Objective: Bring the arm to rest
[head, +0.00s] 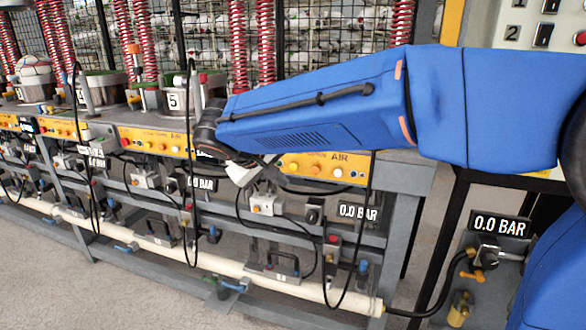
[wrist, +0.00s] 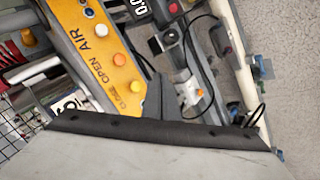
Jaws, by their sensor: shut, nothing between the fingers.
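My blue arm (head: 320,105) reaches in from the right across the head view, its dark wrist over the front of the press bench (head: 400,178). My gripper (head: 243,174) is pale, small and partly hidden below the wrist. It is shut and empty, in front of the yellow AIR panel (head: 318,167). In the wrist view a pale grey body with a dark edge fills the bottom, and a grey fingertip shape of my gripper (wrist: 160,98) shows beside the yellow OPEN/CLOSE panel (wrist: 95,60). I cannot tell whether it touches the panel.
Press stations with red springs (head: 238,45) line the bench, one marked 5 (head: 173,101). A red and white ball (head: 33,67) sits far left. Black hoses hang in front. A white pipe (head: 210,265) runs low. A numbered control panel (head: 530,25) stands right. Floor is open at lower left.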

